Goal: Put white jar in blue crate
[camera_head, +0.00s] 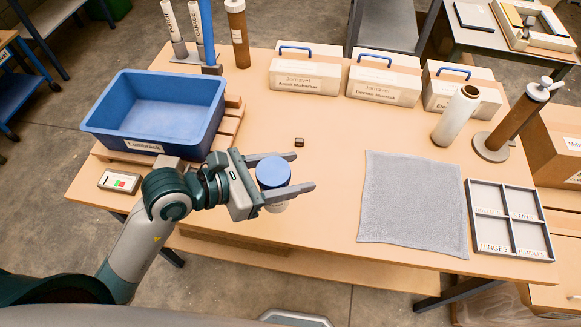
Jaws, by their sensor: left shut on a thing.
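The white jar (276,205) has a blue lid (273,173) and stands between the fingers of my left gripper (287,180), near the table's front edge. The fingers are shut on it, one on its far side and one on its near side. Most of the jar's body is hidden under the lid and the near finger. The blue crate (217,105) is open and empty, on a wooden pallet (231,125) at the table's left, behind and left of my left gripper. My right gripper is not in view.
A grey mat (413,203) and a divided tray (509,220) lie to the right. Three boxes with blue handles (384,80) line the back. A brown bottle (237,35) stands behind the crate. A small dark block (299,142) lies mid-table; the wood around it is clear.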

